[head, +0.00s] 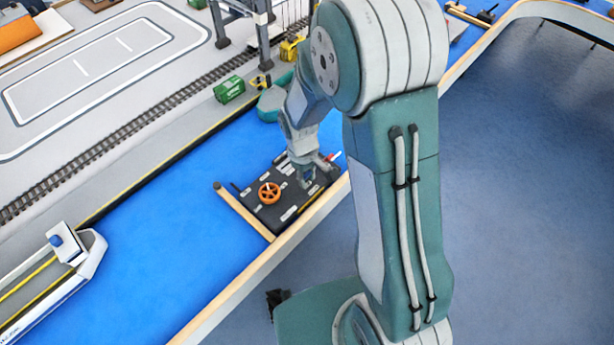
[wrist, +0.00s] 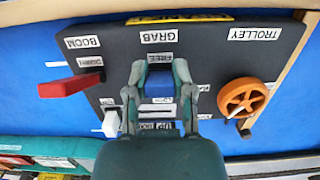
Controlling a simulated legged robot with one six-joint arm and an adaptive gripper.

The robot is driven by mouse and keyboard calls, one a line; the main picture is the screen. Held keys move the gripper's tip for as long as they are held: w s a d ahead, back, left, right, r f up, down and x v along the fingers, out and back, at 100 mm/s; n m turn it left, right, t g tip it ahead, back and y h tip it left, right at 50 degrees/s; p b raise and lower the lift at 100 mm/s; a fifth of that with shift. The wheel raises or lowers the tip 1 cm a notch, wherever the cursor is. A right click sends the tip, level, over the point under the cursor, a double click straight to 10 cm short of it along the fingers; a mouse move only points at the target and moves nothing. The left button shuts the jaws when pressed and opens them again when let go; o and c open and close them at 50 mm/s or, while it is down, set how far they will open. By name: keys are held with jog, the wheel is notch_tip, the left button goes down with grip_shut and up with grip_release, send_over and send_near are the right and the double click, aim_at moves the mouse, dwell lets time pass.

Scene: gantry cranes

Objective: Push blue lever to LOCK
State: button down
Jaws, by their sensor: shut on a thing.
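The dark control panel (head: 292,203) lies on the blue surface, and the wrist view shows its face close up (wrist: 215,50). My gripper (head: 306,180) is down at the panel. In the wrist view my gripper (wrist: 160,75) has its two fingers either side of a small blue patch (wrist: 159,89), which I take as the blue lever, mostly hidden. The fingers are closed on it. A FREE label (wrist: 160,58) shows just beyond the fingertips. Another label (wrist: 158,101) lies nearer my wrist, partly covered and unreadable.
An orange wheel (wrist: 243,97) stands right of my gripper, under a TROLLEY label. A red lever (wrist: 69,85) and a white lever (wrist: 111,122) are to its left. A wooden rail (head: 243,212) borders the panel. A green box (head: 229,90) stands farther back.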

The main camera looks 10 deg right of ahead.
jog(key=g+h, duration=0.1)
jog(key=g, duration=0.1)
jog(key=w+a+g+h, duration=0.1)
jog(key=g, duration=0.1)
jog(key=shift+w+r+h, duration=0.1)
jog(key=shift+w+h, duration=0.05)
jog(key=shift+h, duration=0.25)
jog(key=shift+w+a+g+h, duration=0.15)
jog(key=shift+w+g+h, duration=0.15)
jog(key=shift+g+h, duration=0.55)
jog(key=shift+w+a+g+h, duration=0.2)
jog(key=shift+g+h, duration=0.25)
jog(key=shift+g, duration=0.7)
jog(key=shift+w, duration=0.1)
jog(key=shift+c, duration=2.4)
grip_release()
jog(key=v, duration=1.2)
jog(key=shift+w+f, duration=0.15)
jog(key=shift+f, duration=0.1)
jog(key=shift+a, duration=0.15)
